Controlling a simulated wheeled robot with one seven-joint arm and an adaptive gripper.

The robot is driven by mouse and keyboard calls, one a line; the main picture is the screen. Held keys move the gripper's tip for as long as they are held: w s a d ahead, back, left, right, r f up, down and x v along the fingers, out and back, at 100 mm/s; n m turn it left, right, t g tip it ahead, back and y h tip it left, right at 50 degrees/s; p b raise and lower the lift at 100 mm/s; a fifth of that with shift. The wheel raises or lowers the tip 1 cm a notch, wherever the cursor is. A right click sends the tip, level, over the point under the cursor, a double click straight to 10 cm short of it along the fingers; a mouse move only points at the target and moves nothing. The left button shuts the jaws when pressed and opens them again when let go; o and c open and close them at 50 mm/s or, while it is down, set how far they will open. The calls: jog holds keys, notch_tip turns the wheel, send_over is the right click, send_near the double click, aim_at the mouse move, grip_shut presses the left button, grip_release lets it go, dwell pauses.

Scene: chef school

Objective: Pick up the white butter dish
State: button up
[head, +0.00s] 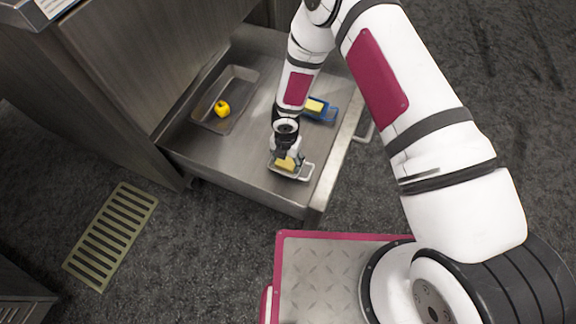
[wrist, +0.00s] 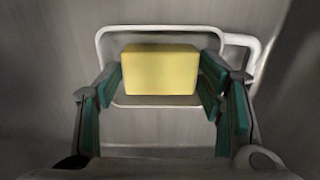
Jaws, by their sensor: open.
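The white butter dish (head: 303,176) sits in the open metal drawer near its front right corner. A yellow block of butter (head: 286,165) lies on it. In the wrist view the dish (wrist: 150,29) shows as a white rim with a loop handle at the right, around the butter (wrist: 160,70). My gripper (head: 289,159) is right above the dish. In the wrist view my gripper (wrist: 163,85) is open, with one finger at each side of the butter. I cannot tell whether the fingers touch it. The near part of the dish is partly hidden by the fingers.
A blue butter dish (head: 330,116) with butter stands behind, close to my arm. A metal tray (head: 245,73) holding a yellow object (head: 222,108) lies at the left. The drawer (head: 235,165) has raised edges, and its front middle is bare.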

jog(key=shift+r, duration=0.1)
jog(key=c, duration=0.9)
